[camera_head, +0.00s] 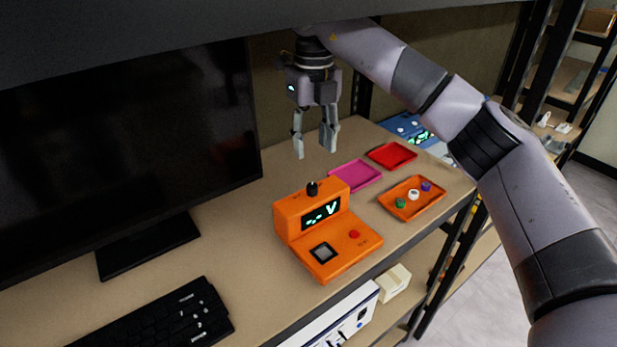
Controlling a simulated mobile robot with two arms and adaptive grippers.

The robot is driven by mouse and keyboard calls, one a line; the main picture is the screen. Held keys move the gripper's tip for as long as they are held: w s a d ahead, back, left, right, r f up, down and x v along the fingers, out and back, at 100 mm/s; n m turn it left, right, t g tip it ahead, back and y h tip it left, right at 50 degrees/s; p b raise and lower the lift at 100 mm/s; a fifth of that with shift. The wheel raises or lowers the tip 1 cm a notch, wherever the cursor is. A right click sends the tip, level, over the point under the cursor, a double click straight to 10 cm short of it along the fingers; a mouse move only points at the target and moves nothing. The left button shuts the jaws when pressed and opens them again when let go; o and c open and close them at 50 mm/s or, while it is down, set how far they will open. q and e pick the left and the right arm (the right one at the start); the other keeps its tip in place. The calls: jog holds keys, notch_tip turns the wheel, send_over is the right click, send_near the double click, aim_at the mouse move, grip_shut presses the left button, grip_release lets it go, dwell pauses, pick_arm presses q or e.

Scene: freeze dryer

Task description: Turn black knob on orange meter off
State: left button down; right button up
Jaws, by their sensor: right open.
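The orange meter (350,251) stands on the shelf top near the middle of the view. Its lit display (321,215) shows green characters ending in a V. The black knob (312,188) sticks up from the meter's top. My right gripper (315,150) is open and empty, pointing down, above and behind the meter. It is apart from the knob. The knob's setting is too small to tell. My left gripper does not show.
A black monitor (120,140) and keyboard (165,322) stand at left. A magenta tray (355,175), a red tray (391,155) and an orange tray (393,201) with small coloured pieces lie right of the meter. A blue device (407,124) stands behind them.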

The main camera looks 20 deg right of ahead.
jog(key=p, duration=0.2)
send_over(312, 185)
notch_tip(312, 185, down, 5)
jog(key=shift+s+f, duration=0.15)
jog(key=shift+f, duration=0.05)
notch_tip(312, 185, down, 4)
jog(key=shift+r, duration=0.2)
jog(key=shift+f, duration=0.5)
jog(key=shift+c, duration=0.8)
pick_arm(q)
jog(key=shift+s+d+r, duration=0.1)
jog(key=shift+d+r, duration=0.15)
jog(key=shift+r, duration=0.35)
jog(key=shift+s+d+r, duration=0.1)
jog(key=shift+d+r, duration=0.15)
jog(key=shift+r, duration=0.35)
pick_arm(e)
grip_shut()
